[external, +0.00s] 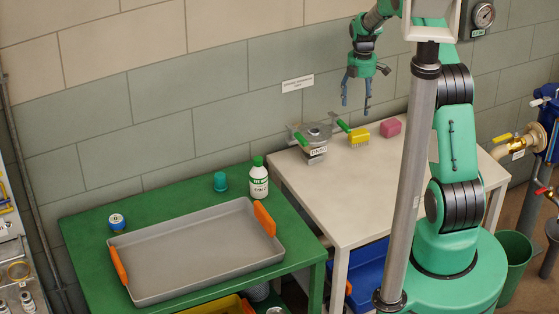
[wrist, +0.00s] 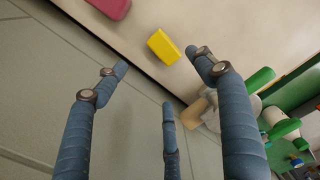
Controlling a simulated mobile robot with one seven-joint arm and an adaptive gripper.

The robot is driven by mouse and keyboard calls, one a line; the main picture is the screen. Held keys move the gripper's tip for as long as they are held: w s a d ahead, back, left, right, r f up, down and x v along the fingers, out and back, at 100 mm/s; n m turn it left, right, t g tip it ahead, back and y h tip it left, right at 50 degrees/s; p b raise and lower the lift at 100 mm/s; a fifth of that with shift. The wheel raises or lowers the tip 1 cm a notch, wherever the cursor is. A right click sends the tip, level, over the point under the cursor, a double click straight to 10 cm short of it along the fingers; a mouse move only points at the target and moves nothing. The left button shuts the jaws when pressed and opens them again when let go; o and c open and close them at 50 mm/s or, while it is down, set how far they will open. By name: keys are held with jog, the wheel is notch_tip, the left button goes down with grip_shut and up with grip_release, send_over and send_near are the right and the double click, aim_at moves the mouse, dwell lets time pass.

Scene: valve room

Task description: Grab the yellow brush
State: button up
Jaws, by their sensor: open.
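The yellow brush (external: 358,138) lies on the pale table near the wall, its bristles showing along its lower side. In the wrist view, the yellow brush (wrist: 163,46) is a small yellow block lying beyond my fingertips, near the table's edge. My gripper (external: 356,105) hangs above the brush with its blue fingers pointing down, apart from it. In the wrist view, my gripper (wrist: 157,72) has its three fingers spread, with nothing between them.
A pink block (external: 391,127) lies right of the brush. A metal device with green handles (external: 316,140) stands to its left. The pale table's front (external: 345,205) is clear. A green table (external: 90,235) holds a grey tray (external: 195,255) and a white bottle (external: 258,183).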

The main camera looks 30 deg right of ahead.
aim_at(358, 131)
jog(key=shift+f+b, duration=0.65)
jog(key=shift+f, duration=3.65)
jog(key=shift+s+f+b, duration=0.1)
jog(key=shift+f+b, duration=0.55)
jog(key=shift+f, duration=1.95)
jog(key=c, duration=1.3)
jog(key=shift+r, duration=0.1)
